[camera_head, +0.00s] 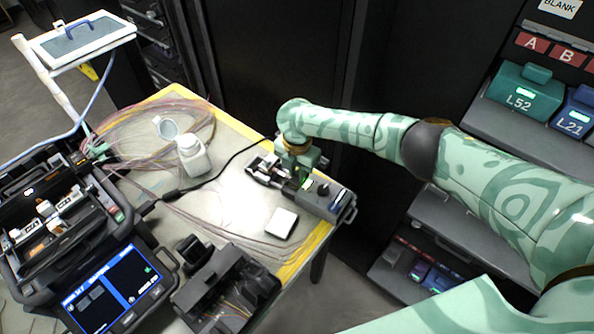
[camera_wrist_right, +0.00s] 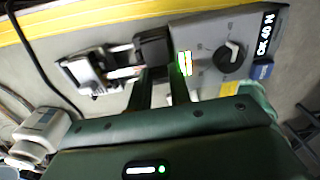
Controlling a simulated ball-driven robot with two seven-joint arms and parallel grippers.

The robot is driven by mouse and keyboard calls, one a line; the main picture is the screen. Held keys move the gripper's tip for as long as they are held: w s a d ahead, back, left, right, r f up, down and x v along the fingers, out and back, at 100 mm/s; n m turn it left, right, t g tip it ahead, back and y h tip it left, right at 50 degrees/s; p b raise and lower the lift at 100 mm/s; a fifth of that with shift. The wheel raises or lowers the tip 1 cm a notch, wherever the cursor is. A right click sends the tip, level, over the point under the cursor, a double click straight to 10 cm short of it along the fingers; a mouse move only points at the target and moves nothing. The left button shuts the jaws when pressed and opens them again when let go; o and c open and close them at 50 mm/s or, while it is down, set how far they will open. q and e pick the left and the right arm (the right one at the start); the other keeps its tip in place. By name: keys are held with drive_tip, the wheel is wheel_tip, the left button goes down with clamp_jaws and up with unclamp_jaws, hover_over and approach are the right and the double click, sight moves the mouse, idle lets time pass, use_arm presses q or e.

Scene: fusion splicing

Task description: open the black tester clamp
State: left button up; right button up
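The grey tester (camera_head: 326,202) stands at the right end of the table, and its dark knob (camera_wrist_right: 229,57) shows in the right wrist view. The black tester clamp (camera_wrist_right: 153,46) is a dark block at the tester's left side, beside a silvery holder (camera_wrist_right: 88,73). It looks closed, though its far side is hard to see. My right gripper (camera_wrist_right: 160,82) is right over the clamp, its two dark fingers apart with a gap between them. I cannot tell whether a finger touches the clamp. In the head view the right gripper (camera_head: 300,178) hides part of the tester. My left gripper is not in view.
A small white pad (camera_head: 281,223) lies left of the tester. A black cable (camera_head: 228,163) runs over the table. A white bottle (camera_head: 192,157) with its lid up, loose fibres (camera_head: 150,125) and a splicer with a lit screen (camera_head: 112,288) fill the left side.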

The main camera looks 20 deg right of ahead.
clamp_jaws()
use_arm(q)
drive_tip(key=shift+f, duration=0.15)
use_arm(e)
drive_tip(key=b, duration=0.1)
drive_tip(key=g+y+b, duration=0.1)
drive_tip(key=shift+w+d+y+b, duration=0.25)
drive_tip(key=shift+d+y+b, duration=0.05)
drive_tip(key=g+y+b, duration=0.1)
drive_tip(key=b, duration=0.2)
drive_tip(key=w+d+g+y+b, duration=0.1)
drive_tip(key=shift+r+g+y+b, duration=0.3)
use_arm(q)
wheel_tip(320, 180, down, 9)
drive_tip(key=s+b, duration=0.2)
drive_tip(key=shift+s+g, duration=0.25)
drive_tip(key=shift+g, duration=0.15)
use_arm(e)
drive_tip(key=shift+w+d+r+g+y, duration=0.1)
drive_tip(key=shift+d+r+g+y, duration=0.15)
drive_tip(key=shift+r+g+y, duration=0.25)
drive_tip(key=shift+f, duration=0.15)
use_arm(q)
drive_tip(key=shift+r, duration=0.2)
